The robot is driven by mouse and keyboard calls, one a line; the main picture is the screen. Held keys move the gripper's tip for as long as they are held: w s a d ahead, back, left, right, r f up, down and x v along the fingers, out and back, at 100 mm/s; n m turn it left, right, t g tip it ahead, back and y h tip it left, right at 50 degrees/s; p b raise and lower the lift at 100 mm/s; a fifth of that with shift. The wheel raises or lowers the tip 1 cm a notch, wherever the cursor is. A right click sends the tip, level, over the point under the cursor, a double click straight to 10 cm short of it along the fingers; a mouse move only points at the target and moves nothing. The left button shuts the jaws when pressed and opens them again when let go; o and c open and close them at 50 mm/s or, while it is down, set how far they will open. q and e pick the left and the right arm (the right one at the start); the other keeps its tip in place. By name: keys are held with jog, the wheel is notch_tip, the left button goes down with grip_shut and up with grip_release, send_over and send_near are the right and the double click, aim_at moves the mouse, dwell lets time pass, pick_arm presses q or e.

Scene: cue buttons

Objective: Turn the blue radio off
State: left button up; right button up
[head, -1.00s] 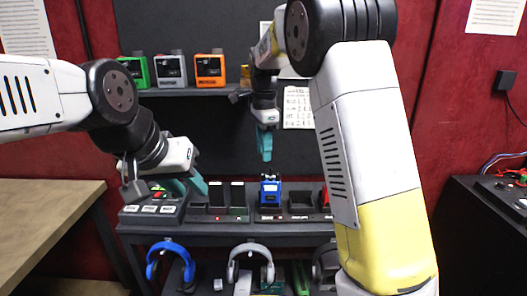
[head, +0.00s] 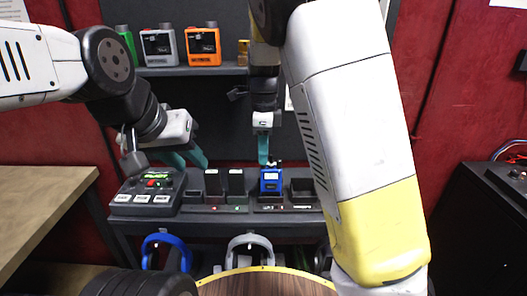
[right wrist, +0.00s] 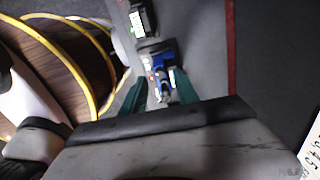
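The blue radio (head: 270,180) stands upright in a dark charging dock on the lower shelf; it also shows in the right wrist view (right wrist: 160,72). My right gripper (head: 263,161) points down just above and behind it, with teal fingers. In the right wrist view the right gripper's fingers (right wrist: 158,90) are apart, one on each side of the radio; I cannot tell whether they touch it. The radio's top is partly hidden by my right gripper.
A button box (head: 147,192) and dark handsets (head: 236,182) stand left of the radio. Orange (head: 202,47) and grey (head: 158,48) devices sit on the upper shelf. Headphones (head: 248,245) hang below. A round wooden top with yellow rim (head: 265,285) is in front.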

jog(key=shift+f, duration=1.25)
grip_shut()
jog(key=shift+n, duration=2.2)
grip_release()
